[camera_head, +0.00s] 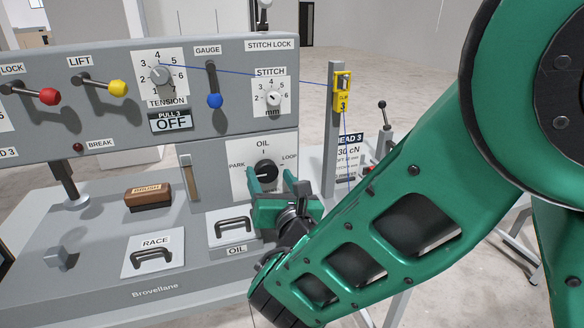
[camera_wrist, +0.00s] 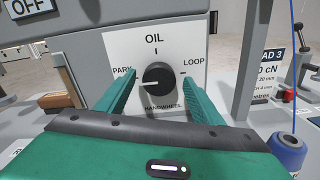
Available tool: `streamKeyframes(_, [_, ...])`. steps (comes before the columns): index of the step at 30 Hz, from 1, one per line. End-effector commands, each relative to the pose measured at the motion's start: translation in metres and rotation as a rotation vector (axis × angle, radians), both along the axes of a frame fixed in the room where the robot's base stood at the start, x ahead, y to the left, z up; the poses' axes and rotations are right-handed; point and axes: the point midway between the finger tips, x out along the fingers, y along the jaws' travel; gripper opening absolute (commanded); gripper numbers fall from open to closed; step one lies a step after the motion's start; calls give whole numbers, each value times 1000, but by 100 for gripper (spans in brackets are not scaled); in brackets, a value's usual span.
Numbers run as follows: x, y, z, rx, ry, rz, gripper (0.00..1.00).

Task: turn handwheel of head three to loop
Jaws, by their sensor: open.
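The handwheel (camera_head: 265,172) is a round black knob on a white plate marked PARK at left, OIL at top and LOOP at right. In the wrist view the handwheel (camera_wrist: 158,79) has a white pointer line directed left, toward PARK. My green gripper (camera_head: 274,184) is open in front of the plate. In the wrist view its two fingers (camera_wrist: 158,92) stand to the left and right of the knob, apart from it. I cannot tell how far the fingertips are from the plate.
The OIL drawer handle (camera_head: 233,226) is just below left of my gripper. A yellow clip (camera_head: 343,92) hangs on a grey post (camera_head: 332,140) at right, with blue thread. A blue-topped spool (camera_wrist: 287,150) is right of my gripper.

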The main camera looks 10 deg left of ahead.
Motion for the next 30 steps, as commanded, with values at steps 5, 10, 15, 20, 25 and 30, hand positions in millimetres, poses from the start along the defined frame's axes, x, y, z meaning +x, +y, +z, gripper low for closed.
streamKeyframes(5, [13,7,1,1,-2,-1,61])
streamKeyframes(10, [16,9,0,1,-1,1,61])
streamKeyframes(15, [16,9,0,1,1,0,61])
streamKeyframes(20, [16,9,0,0,0,0,25])
streamKeyframes(25, [16,9,0,1,1,-1,20])
streamKeyframes(30, [16,8,0,19,13,-2,20])
